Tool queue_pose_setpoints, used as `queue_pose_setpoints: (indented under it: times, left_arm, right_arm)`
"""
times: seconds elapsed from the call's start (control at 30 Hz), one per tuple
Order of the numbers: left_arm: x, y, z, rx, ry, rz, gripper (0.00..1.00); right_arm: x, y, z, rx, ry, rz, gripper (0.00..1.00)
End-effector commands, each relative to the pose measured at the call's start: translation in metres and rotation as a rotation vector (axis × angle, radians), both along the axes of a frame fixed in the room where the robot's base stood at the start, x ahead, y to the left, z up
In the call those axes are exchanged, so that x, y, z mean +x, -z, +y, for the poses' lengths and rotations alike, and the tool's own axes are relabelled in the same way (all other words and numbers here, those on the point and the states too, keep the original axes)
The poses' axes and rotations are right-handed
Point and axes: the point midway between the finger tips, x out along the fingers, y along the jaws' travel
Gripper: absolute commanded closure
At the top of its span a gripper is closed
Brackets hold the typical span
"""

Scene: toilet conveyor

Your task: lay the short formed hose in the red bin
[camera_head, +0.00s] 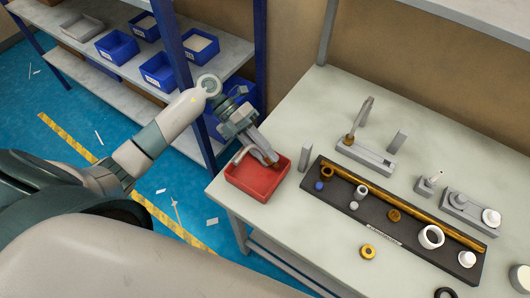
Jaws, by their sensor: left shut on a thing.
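The red bin (263,194) sits at the left front corner of the light table. My left gripper (269,158) reaches in from the left and is over the back part of the bin, pointing down and to the right. It is shut on a thin, bent grey piece (241,154), which looks like the short formed hose. The piece sticks out to the left of the fingers, above the bin's back left rim. The fingers hide part of it, and I cannot tell whether it touches the bin. The visible bin floor looks empty. My right gripper is not in view.
A dark tray (337,198) with rings, caps and a long brown bar lies right of the bin. Grey fixtures (365,154) stand behind it. A yellow ring (368,252) lies in front. A shelf with blue bins (158,71) stands at the back left.

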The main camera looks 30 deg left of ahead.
Motion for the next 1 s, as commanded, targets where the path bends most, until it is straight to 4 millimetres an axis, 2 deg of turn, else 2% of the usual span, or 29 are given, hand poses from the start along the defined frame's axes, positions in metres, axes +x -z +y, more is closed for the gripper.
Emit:
queue_pose_setpoints:
  times: [1.0]
  left_arm:
    - [0.0, 0.016, 0.0, 0.0, 0.0, -0.001, 1.0]
  right_arm:
    - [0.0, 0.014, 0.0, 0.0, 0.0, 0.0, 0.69]
